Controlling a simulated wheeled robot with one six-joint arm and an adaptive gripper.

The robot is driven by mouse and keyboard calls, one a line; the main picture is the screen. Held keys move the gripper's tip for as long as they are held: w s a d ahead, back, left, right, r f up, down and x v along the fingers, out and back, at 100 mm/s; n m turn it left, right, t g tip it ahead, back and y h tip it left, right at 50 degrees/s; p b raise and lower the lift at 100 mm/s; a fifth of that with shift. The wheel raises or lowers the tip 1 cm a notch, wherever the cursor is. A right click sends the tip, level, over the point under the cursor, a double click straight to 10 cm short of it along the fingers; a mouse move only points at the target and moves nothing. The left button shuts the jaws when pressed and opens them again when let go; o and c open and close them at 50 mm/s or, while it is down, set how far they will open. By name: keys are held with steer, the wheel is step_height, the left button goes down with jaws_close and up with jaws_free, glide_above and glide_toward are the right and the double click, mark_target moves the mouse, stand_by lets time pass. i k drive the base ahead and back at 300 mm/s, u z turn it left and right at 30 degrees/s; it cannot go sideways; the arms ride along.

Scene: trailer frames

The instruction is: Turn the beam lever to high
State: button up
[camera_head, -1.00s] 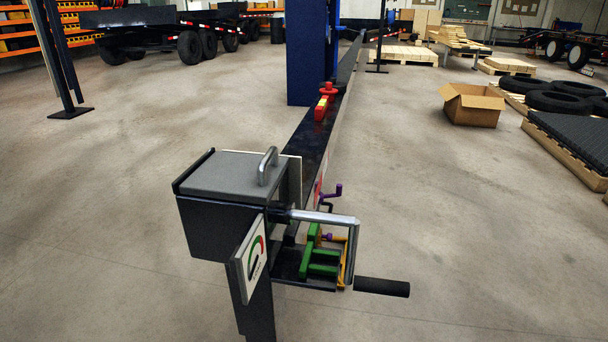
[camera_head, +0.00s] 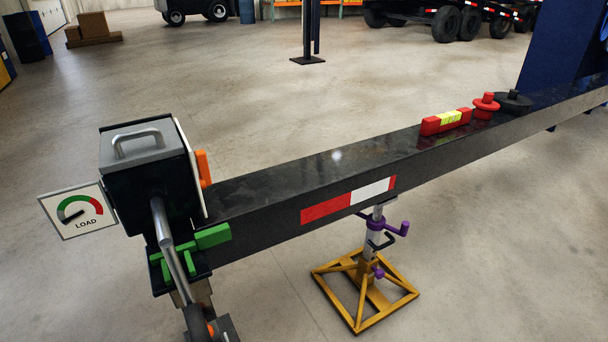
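A long black beam (camera_head: 330,165) runs from the box at the left to the blue post at the right. At its near end is a dark box (camera_head: 147,170) with a grey lid and a loop handle. A small orange piece (camera_head: 203,168), possibly a lever, stands upright at a pale plate on the box's right side. I cannot read any low or high marking on it. A silver crank arm (camera_head: 172,240) hangs below the box, beside a green bracket (camera_head: 212,237). A LOAD gauge (camera_head: 78,211) sticks out at the left. My gripper is not in view.
A red level (camera_head: 446,122), a red knobbed piece (camera_head: 486,105) and a black knobbed weight (camera_head: 513,102) rest on the beam. A jack stand (camera_head: 366,295) with a yellow base and purple handle is below the beam. Open floor (camera_head: 200,80) lies behind the beam.

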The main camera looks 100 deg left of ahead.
mark_target(204, 177)
steer(key=i, duration=0.75)
steer(key=u, duration=3.05)
steer(key=i, duration=1.75)
steer(key=u, duration=3.6)
steer(key=k, duration=0.3)
steer(key=z, duration=0.05)
